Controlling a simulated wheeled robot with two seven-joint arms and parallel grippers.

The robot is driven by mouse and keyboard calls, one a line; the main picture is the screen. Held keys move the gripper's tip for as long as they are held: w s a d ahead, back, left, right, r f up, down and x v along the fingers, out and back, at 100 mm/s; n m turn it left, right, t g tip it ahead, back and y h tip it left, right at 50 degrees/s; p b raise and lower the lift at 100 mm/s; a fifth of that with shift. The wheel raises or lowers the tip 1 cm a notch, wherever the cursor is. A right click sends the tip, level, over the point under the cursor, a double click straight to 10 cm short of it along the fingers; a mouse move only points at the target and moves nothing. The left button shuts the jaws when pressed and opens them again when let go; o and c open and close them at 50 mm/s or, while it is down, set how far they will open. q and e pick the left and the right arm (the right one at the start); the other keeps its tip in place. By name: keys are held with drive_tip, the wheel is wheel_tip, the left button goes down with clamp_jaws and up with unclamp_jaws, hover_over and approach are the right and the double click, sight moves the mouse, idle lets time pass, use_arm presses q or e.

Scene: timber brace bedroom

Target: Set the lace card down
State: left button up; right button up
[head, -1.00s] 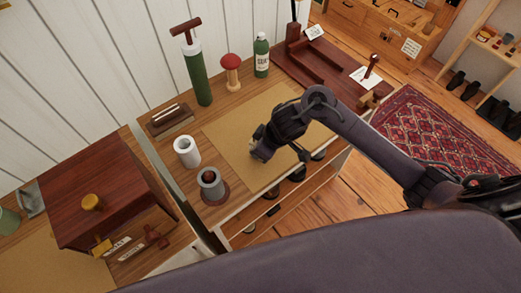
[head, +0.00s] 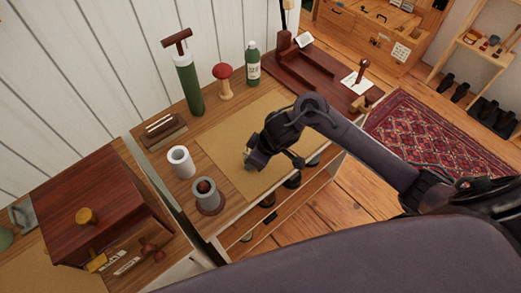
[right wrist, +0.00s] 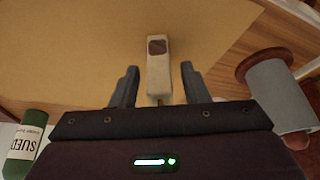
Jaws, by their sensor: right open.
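My right gripper (head: 249,163) reaches in from the right and is low over the tan mat (head: 222,137) on the workbench. In the right wrist view its two fingers (right wrist: 158,87) are apart. A narrow pale piece with a dark brown square at its far end (right wrist: 157,74), which looks like the lace card, is between the fingers, with a gap on each side. It appears to rest on the mat. In the head view I cannot make the card out behind the gripper. My left gripper is not in view.
A grey cylinder on a round brown base (head: 208,197) and a white cup (head: 181,162) stand left of the mat. A green bottle (head: 253,65), red-topped stand (head: 223,82) and tall green cylinder (head: 188,85) stand behind. A dark red box (head: 85,205) is left.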

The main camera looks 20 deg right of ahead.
drive_tip(key=p+v, duration=0.3)
drive_tip(key=v, duration=0.8)
drive_tip(key=shift+s+r, duration=0.2)
drive_tip(key=shift+r, duration=0.1)
drive_tip(key=shift+d, duration=0.1)
